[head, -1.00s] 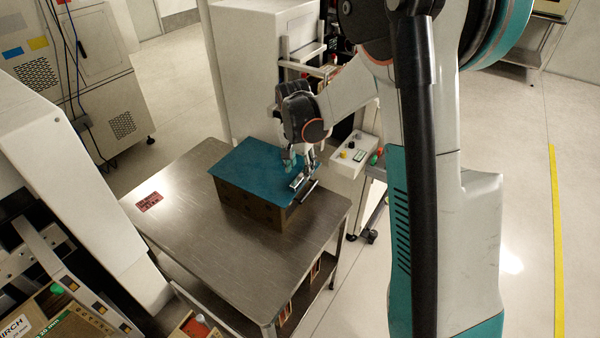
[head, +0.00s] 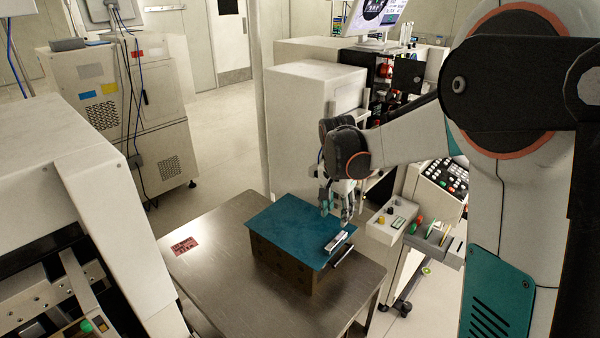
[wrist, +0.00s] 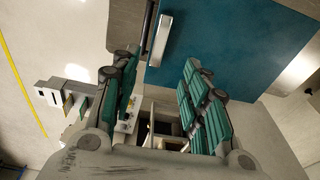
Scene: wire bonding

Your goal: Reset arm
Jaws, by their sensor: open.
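My gripper (head: 337,205) is above the right part of a brown box with a teal top (head: 285,225), which stands on a steel table (head: 215,240). In the wrist view the two teal-padded fingers of my gripper (wrist: 160,100) are wide apart with nothing between them. A small light-coloured bar (head: 337,240) lies on the teal top near its right edge, below the gripper. The bar also shows in the wrist view (wrist: 163,40), beyond the fingertips. A metal handle (head: 343,256) is on the box's right side.
A red label (head: 185,245) lies on the table's left part. A white machine (head: 90,210) stands at the left, and a white cabinet (head: 310,120) behind the table. A control box with buttons (head: 391,221) is close to the right of the table.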

